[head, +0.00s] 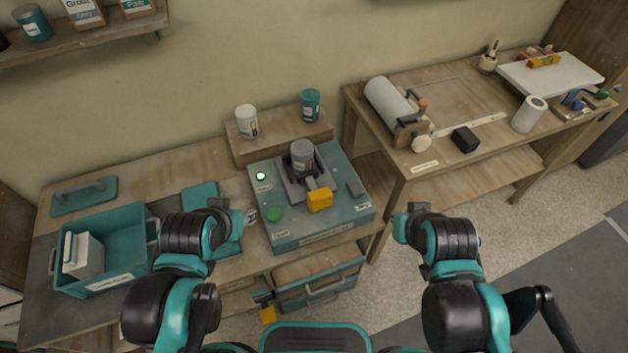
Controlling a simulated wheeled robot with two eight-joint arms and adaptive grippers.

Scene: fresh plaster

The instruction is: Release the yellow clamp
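A yellow block-shaped handle (319,200) sits at the front of a grey clamp fixture (291,188) on a teal machine box (310,230). A grey cylindrical can (302,156) stands in the fixture. A second yellow piece (268,315) on a dark bracket is low at the front of the bench, by the drawer. My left arm is bent at the left and my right arm at the right, both short of the yellow handle. I cannot make out the fingers of either gripper.
A green light (261,176) and a green button (274,214) are on the box. A teal crate (110,280) stands left on the bench. A white jar (246,122) and a teal jar (310,105) stand behind. A second table (450,95) is at right.

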